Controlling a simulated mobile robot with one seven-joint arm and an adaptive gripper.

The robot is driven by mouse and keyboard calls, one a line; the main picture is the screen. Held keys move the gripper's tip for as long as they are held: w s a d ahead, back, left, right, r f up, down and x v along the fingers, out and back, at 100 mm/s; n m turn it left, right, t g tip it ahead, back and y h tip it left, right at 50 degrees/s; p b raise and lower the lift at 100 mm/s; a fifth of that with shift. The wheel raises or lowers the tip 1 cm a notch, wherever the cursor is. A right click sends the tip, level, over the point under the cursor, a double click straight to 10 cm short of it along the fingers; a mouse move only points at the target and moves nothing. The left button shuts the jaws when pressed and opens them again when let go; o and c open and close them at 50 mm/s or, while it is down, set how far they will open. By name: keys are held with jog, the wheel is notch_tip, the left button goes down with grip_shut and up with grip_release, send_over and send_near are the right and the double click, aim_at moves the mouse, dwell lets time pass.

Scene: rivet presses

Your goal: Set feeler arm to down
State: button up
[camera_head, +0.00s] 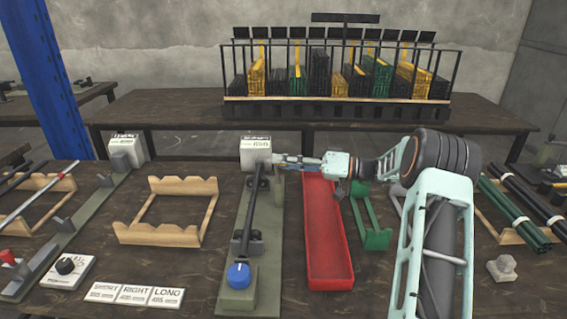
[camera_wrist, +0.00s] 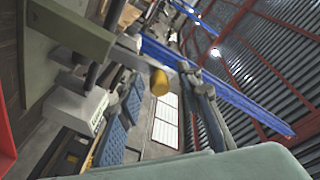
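The middle press (camera_head: 256,148) has a white labelled head at the far end of a long grey-green base (camera_head: 269,225). A dark rod (camera_head: 250,208) lies along the base. A short arm with a yellow tip (camera_wrist: 160,83), which looks like the feeler arm, juts out near the white head (camera_wrist: 73,107) in the wrist view. My gripper (camera_head: 281,159) reaches in from the right, close beside the head. In the wrist view its dark fingers (camera_wrist: 196,80) are just right of the yellow tip. Contact and finger opening are unclear. The feeler arm is too small to make out in the head view.
A red tray (camera_head: 328,265) and a green rack (camera_head: 376,238) stand right of the base. A wooden rack (camera_head: 168,234) is at left. A blue knob (camera_head: 238,275) is at the base's near end; label cards (camera_head: 134,294) lie left of it.

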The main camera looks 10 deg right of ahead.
grip_shut()
dwell(0.3)
jog(key=shift+a, duration=0.15)
jog(key=h, duration=0.1)
jog(key=a+g+h, duration=0.1)
jog(key=a+h, duration=0.1)
jog(key=h, duration=0.1)
jog(key=shift+w+a+r+n+b, duration=0.1)
jog(key=shift+w+a+n+b, duration=0.05)
jog(key=shift+w+n+b, duration=0.2)
jog(key=a+f+g+h+p, duration=0.1)
jog(key=h+p, duration=0.2)
jog(key=a+f+g+h+p, duration=0.1)
jog(key=a+h+p, duration=0.1)
jog(key=h+p, duration=0.1)
jog(key=w+a+f+n+g+h+p, duration=0.1)
jog(key=h+p, duration=0.3)
jog(key=h, duration=0.1)
jog(key=shift+a+f, duration=0.2)
jog(key=shift+f, duration=0.15)
jog(key=shift+s+f, duration=0.1)
jog(key=shift+f, duration=0.1)
jog(key=shift+f+h, duration=0.1)
jog(key=shift+h, duration=0.2)
